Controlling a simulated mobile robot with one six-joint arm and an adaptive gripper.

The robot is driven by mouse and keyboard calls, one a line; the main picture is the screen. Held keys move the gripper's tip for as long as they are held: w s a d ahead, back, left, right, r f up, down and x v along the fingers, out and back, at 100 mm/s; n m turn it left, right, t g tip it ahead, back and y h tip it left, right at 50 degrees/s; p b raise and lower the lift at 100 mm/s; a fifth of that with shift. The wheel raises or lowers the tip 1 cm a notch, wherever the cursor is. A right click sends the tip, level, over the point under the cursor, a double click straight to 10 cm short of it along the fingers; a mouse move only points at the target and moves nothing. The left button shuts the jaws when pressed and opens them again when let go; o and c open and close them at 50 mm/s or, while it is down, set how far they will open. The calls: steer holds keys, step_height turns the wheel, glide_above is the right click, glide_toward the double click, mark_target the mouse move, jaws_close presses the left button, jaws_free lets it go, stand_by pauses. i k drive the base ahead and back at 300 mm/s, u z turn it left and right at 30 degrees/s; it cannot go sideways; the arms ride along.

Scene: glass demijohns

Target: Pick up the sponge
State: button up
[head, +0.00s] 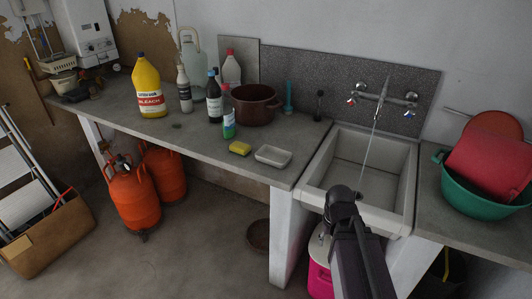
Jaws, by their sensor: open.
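A small yellow sponge (239,148) lies flat on the grey worktop, near its front edge. It is just left of a white soap dish (272,156), with a small gap between them. My dark arm rises from the bottom of the head view and its visible top overlaps the front of the sink, to the right of and below the sponge. No gripper fingers show, and nothing of mine touches the sponge.
A green-labelled bottle (229,124) and a brown pot (256,105) stand behind the sponge. Yellow bleach (148,88) and other bottles stand further back left. The sink (385,170) is at right, its tap above. The worktop left of the sponge is mostly clear.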

mark_target(242, 150)
steer(key=z, duration=0.55)
steer(key=k, duration=1)
steer(key=z, duration=0.45)
steer(key=i, duration=1.45)
steer(key=u, duration=1.05)
steer(key=i, duration=0.5)
steer(key=u, duration=0.8)
steer(key=i, duration=0.5)
steer(key=u, duration=0.15)
